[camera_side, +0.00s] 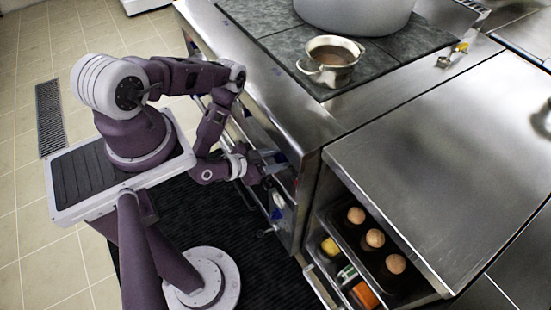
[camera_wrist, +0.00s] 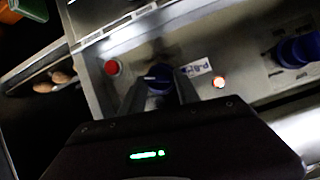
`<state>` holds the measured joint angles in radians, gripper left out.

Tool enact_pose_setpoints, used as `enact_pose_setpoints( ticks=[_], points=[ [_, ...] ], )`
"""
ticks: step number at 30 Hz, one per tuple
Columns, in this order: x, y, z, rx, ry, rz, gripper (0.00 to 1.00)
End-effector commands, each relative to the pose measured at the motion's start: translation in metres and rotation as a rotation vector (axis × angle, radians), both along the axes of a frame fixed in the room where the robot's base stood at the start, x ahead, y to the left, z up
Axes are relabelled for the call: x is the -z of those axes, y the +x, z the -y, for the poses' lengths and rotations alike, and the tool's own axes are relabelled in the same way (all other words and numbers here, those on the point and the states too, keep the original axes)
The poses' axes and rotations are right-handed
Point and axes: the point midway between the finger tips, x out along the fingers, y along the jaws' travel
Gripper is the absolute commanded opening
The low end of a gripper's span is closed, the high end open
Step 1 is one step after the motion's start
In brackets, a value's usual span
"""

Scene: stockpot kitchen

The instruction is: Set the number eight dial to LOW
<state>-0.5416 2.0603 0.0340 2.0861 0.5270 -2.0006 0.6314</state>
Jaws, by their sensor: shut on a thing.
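In the wrist view a dark blue dial (camera_wrist: 158,76) stands on the metal front panel, with a pale mark on its face. My gripper (camera_wrist: 160,90) has one finger on each side of this dial and is shut on it. A small white label (camera_wrist: 196,67) is beside it, too blurred to read, so I cannot confirm the dial's number or setting. A second blue dial (camera_wrist: 298,50) is at the right, apart from my gripper. In the side view my gripper (camera_side: 268,170) is at the front of the stove, and the held dial is hard to make out.
A red button (camera_wrist: 112,67) and a glowing lamp (camera_wrist: 218,82) flank the dial. A small metal pot (camera_side: 331,77) and a big stockpot (camera_side: 354,14) stand on the dark cooktop. Eggs (camera_side: 375,238) sit in an open compartment below the bare steel counter (camera_side: 440,150).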

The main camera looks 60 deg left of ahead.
Motion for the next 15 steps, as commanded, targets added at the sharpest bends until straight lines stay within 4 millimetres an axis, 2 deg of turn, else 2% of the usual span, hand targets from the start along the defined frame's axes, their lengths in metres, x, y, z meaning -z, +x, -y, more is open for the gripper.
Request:
enact_pose_setpoints(
  ticks=[11, 12, 14, 15],
  points=[
    [-0.0001, 0.0003, -0.0021, -0.004, 0.009, 0.001, 0.00],
    [-0.0002, 0.0003, -0.0022, -0.004, 0.009, 0.001, 0.44],
    [-0.0002, 0.0004, -0.0020, -0.004, 0.008, 0.002, 0.56],
    [-0.0003, 0.0004, -0.0018, -0.004, 0.008, 0.002, 0.58]
  ],
)
